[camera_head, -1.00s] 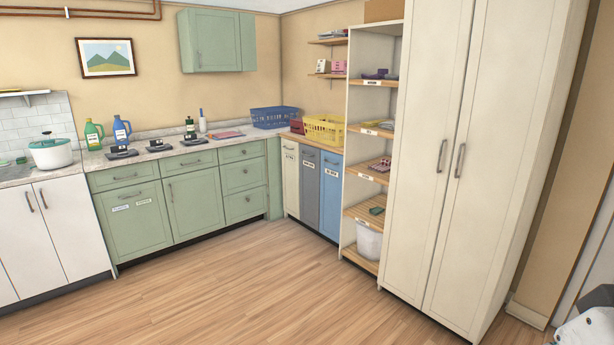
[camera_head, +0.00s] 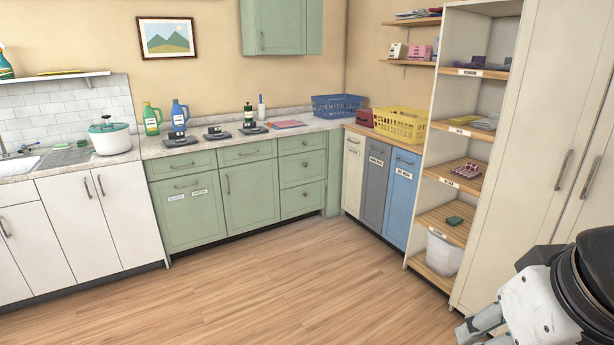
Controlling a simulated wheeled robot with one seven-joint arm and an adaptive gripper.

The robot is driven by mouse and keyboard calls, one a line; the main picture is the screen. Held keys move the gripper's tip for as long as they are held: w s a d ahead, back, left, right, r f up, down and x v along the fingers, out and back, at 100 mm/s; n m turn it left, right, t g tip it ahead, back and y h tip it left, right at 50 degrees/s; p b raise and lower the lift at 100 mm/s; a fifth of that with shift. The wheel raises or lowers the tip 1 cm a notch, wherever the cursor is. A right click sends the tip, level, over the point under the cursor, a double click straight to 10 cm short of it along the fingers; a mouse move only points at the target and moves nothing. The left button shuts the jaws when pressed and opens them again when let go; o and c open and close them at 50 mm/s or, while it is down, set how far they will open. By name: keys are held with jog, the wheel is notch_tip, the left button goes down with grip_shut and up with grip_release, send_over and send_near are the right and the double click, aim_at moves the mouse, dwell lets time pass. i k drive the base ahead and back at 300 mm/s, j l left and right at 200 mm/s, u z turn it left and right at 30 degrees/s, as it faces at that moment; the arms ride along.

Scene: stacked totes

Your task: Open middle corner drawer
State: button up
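The green base cabinet has a stack of three drawers beside the corner. The middle corner drawer (camera_head: 303,169) is shut, with a small round dark knob on its front. The top drawer (camera_head: 303,143) above it and the bottom drawer (camera_head: 303,198) below it are also shut. They stand across the floor from me, with nothing in front of them. Part of my white and black arm shows at the lower right edge.
The wood floor (camera_head: 270,285) is clear up to the cabinets. White, grey and blue bin fronts (camera_head: 375,188) stand right of the corner. An open shelf unit (camera_head: 417,235) and a tall cabinet (camera_head: 550,110) are at the right. The counter (camera_head: 225,142) holds bottles and a blue basket (camera_head: 338,106).

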aim_at(292, 161)
jog(key=i+j+u, duration=0.1)
jog(key=i+u, duration=0.35)
jog(key=i, duration=1.35)
jog(key=i+z, duration=0.1)
jog(key=i, duration=0.35)
jog(key=i+j+z, duration=0.15)
jog(key=i, duration=0.35)
jog(key=i+j+z, duration=0.1)
jog(key=i, duration=0.35)
jog(key=i+j+z, duration=0.15)
jog(key=i, duration=0.3)
jog(key=i+j+z, duration=0.6)
jog(key=i, duration=0.2)
